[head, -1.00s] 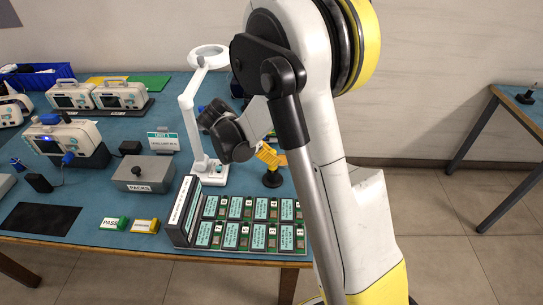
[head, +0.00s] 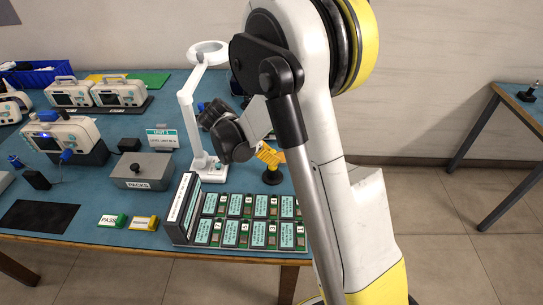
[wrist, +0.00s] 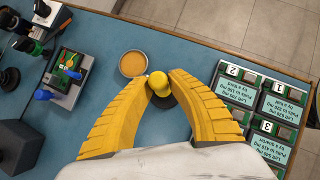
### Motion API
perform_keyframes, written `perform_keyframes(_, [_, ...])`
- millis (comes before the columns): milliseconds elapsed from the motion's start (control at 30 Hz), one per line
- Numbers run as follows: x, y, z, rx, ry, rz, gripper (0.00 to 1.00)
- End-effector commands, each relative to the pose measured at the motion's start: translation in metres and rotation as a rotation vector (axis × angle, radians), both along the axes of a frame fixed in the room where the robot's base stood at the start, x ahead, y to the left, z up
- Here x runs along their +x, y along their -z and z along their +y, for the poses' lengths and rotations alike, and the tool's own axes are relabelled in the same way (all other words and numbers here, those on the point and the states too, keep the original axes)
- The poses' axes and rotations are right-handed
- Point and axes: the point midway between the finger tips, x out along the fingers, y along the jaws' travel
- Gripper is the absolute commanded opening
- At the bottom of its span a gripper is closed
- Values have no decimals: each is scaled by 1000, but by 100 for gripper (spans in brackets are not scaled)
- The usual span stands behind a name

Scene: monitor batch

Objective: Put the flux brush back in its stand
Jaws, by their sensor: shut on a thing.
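My gripper (wrist: 160,78) is shut on a yellow, round-topped piece (wrist: 158,83), which looks like the flux brush's handle seen end-on. Its bristles are hidden. A dark round base, which looks like the stand (wrist: 165,101), shows just under and behind the yellow piece. In the head view my gripper (head: 267,155) points down at the black stand (head: 272,177) on the blue table. I cannot tell whether the brush sits in the stand or is held just above it.
A small round tin (wrist: 133,64) with orange contents stands close beside the fingertips. Numbered green modules (wrist: 262,105) lie to the right. The white magnifier lamp (head: 190,115) stands near my gripper.

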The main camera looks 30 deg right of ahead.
Motion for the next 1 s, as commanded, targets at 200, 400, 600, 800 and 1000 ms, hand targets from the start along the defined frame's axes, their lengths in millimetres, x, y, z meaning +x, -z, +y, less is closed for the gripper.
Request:
perform_keyframes(200, [0, 1, 0, 0, 0, 0, 45])
perform_keyframes(400, [0, 0, 0, 0, 0, 0, 45])
perform_keyframes(600, [0, -17, 13, 0, -3, 1, 45])
perform_keyframes(800, [2, -54, 40, 0, -3, 1, 45])
perform_keyframes(1000, [3, -84, 62, 0, -2, 0, 45])
